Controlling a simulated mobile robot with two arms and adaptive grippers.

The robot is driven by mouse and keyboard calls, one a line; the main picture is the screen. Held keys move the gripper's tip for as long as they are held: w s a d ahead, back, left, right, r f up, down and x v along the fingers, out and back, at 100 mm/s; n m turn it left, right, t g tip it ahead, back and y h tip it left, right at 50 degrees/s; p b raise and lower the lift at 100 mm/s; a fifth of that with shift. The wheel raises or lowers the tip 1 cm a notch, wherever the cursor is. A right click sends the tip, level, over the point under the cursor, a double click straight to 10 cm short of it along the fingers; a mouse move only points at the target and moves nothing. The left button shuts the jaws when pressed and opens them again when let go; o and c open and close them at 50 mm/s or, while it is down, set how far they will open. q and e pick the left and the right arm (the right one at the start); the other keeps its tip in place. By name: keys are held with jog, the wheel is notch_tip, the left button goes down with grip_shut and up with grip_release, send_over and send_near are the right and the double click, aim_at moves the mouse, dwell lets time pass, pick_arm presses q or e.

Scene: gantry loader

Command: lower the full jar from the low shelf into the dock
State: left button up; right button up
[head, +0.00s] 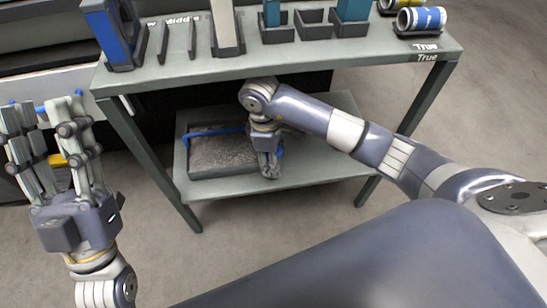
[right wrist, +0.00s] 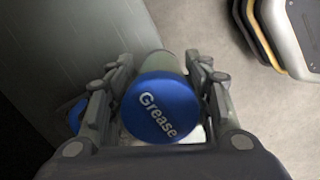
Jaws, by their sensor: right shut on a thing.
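In the right wrist view, a jar with a blue lid reading "Grease" (right wrist: 162,108) sits between the fingers of my right gripper (right wrist: 163,80), which is shut on it. How full it is cannot be seen. In the head view, my right gripper (head: 268,170) points down at the low shelf (head: 315,172), beside a shallow grey tray (head: 222,174); the jar is mostly hidden there. My left gripper (head: 45,115) is open and empty at the left, fingers pointing up. I cannot tell which thing is the dock.
The table top (head: 300,58) stands above the low shelf and carries blue and teal upright pieces, small dark bins (head: 315,24) and a blue-banded roll (head: 421,19). Table legs (head: 152,160) flank the shelf. The floor in front is clear.

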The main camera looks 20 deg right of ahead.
pick_arm(q)
jog(key=shift+w+d+f+g+y+p, duration=0.1)
jog(key=shift+w+f+g+y+p, duration=0.15)
jog(key=shift+w+f+g, duration=0.4)
jog(key=shift+w+d+f+g+y+p, duration=0.15)
jog(key=shift+w+f+g+y, duration=0.2)
jog(key=shift+w+f, duration=0.4)
jog(key=shift+w+r, duration=0.15)
